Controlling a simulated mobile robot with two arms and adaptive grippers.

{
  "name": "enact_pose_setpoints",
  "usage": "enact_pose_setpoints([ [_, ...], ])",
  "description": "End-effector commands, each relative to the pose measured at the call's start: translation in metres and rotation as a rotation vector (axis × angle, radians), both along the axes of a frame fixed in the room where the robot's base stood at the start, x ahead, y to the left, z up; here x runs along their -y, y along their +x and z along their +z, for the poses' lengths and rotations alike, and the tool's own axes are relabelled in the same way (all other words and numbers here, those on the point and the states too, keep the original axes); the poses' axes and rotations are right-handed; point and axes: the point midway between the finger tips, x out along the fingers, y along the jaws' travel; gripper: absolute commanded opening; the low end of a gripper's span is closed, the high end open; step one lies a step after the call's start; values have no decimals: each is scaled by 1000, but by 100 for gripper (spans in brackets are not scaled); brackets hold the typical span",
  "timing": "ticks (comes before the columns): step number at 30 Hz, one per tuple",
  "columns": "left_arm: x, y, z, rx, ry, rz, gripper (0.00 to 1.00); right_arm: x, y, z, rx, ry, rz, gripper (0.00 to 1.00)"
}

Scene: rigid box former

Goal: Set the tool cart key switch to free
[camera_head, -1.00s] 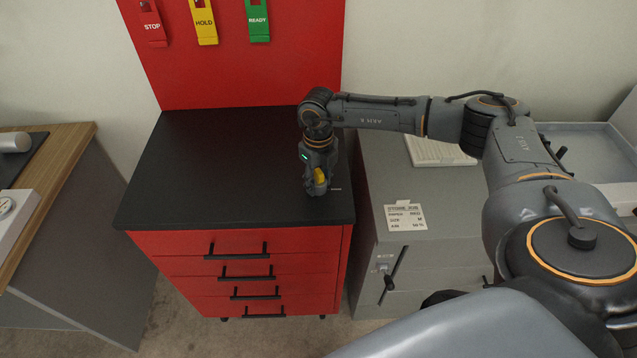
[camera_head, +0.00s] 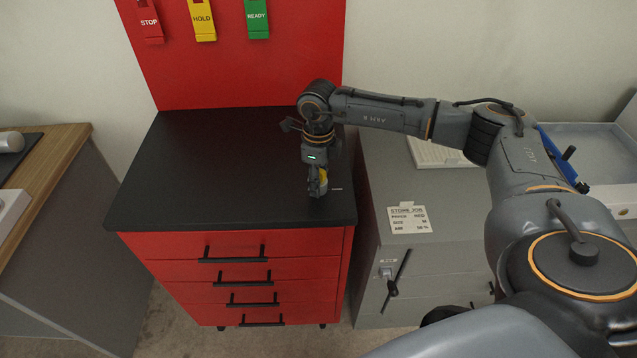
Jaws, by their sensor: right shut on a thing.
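The tool cart (camera_head: 190,222) is red with a black top and several drawers with black bar handles. My right gripper (camera_head: 318,190) points down at the right front part of the black top. It is shut on a small yellow thing (camera_head: 323,176), which I take to be the key switch's handle; the fingers hide most of it. A short pale mark (camera_head: 337,188) shows on the top just right of the fingers. I cannot read the switch's position. My left gripper is not in view.
A red back panel holds STOP (camera_head: 149,22), HOLD (camera_head: 203,19) and READY (camera_head: 256,18) tags. A grey cabinet (camera_head: 375,215) with a printed card (camera_head: 409,219) stands at the right. A wooden-topped desk (camera_head: 70,140) is at the left. Most of the black top is clear.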

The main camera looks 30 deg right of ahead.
Motion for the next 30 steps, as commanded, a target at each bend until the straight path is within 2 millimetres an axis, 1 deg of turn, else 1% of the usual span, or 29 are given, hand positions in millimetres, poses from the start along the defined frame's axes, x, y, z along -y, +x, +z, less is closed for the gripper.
enact_pose_setpoints([
  [1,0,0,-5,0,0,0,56,0,2,0,7,1,21,5],
  [3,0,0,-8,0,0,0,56,0,2,0,7,2,56,5],
  [30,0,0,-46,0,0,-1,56,-1,1,1,10,0,499,5],
])
